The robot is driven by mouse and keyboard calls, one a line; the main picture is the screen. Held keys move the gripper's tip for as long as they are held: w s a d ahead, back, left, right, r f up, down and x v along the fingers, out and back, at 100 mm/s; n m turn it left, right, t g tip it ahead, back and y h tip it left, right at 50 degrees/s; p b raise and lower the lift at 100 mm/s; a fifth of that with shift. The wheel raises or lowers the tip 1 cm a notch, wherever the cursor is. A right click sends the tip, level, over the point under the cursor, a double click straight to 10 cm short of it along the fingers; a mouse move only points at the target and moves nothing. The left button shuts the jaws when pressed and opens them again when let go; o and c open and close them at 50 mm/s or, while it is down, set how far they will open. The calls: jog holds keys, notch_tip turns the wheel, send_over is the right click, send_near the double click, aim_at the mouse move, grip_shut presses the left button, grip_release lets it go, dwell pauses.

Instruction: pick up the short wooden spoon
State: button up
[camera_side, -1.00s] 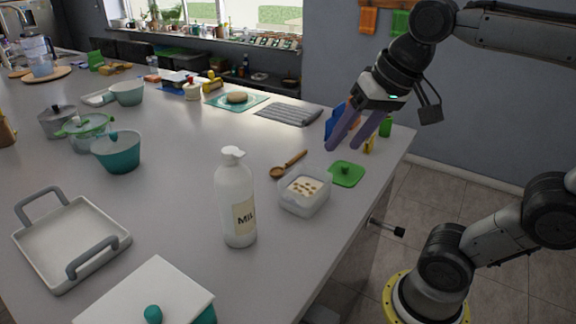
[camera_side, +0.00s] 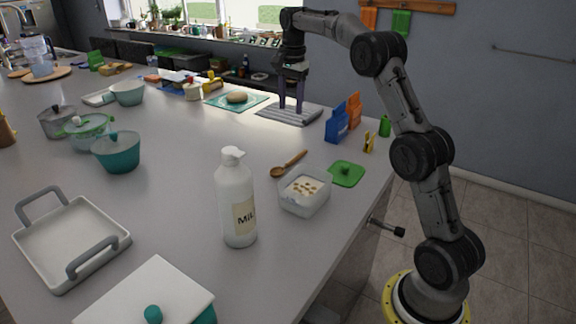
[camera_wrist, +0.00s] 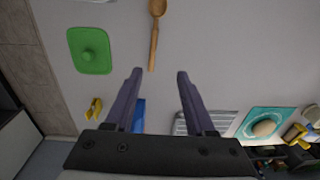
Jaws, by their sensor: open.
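The short wooden spoon (camera_side: 288,164) lies on the grey counter between the milk bottle and the folded grey towel. In the wrist view the spoon (camera_wrist: 155,34) is at the top, its bowl away from me and its handle end just beyond my fingers. My gripper (camera_side: 290,110) is over the grey towel, behind the spoon, with its purple fingers pointing down. In the wrist view my gripper (camera_wrist: 159,75) shows its two fingers apart with nothing between them.
A white milk bottle (camera_side: 236,205) and a clear food container (camera_side: 304,194) stand in front of the spoon. A green lid (camera_side: 346,174) lies to its right. Blue (camera_side: 337,123) and orange (camera_side: 354,111) packets stand near the right edge. Counter left of the spoon is clear.

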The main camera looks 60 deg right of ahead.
send_over(296, 156)
notch_tip(296, 156, down, 4)
jog(key=f, duration=0.1)
jog(key=shift+g, duration=0.4)
notch_tip(296, 156, down, 6)
jog(key=shift+s+a+f, duration=0.1)
jog(key=shift+f, duration=3.05)
grip_shut()
